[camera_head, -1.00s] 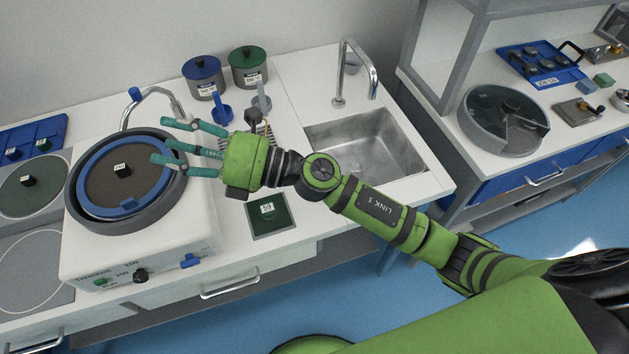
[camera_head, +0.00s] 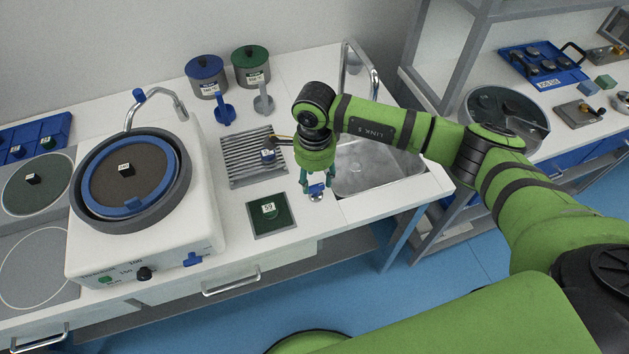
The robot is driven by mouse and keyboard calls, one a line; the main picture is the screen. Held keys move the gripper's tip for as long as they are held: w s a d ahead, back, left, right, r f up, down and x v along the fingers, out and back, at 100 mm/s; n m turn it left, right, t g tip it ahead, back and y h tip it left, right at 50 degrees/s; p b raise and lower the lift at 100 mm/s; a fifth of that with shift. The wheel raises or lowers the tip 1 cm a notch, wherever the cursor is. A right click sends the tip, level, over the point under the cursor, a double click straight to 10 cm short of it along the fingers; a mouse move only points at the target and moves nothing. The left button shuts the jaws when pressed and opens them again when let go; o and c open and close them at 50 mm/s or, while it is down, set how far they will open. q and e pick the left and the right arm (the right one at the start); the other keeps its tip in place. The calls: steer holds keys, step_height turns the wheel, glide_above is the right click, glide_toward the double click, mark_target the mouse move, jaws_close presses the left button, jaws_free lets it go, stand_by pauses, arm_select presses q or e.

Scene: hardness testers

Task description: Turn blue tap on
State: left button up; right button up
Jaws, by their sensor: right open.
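A polishing machine (camera_head: 205,215) stands at the left with a blue-rimmed round disc. A curved metal spout (camera_head: 168,93) with a blue knob (camera_head: 138,95) rises behind the disc. I cannot tell from the picture whether either blue part is on. My right gripper (camera_head: 315,187) points down by the sink's left edge, open, well to the right of the machine. My left gripper is not in view.
A metal sink (camera_head: 385,176) lies right of my gripper. A ribbed rack (camera_head: 243,165) and a dark green pad (camera_head: 268,214) lie between machine and gripper. Blue (camera_head: 206,75) and green (camera_head: 251,66) lidded jars stand at the back.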

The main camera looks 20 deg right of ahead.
mark_target(315, 188)
step_height(315, 188, down, 3)
steer(key=shift+p, duration=0.35)
steer(key=shift+a+f, duration=0.1)
steer(key=shift+f, duration=0.15)
steer(key=shift+c, duration=0.4)
jaws_close()
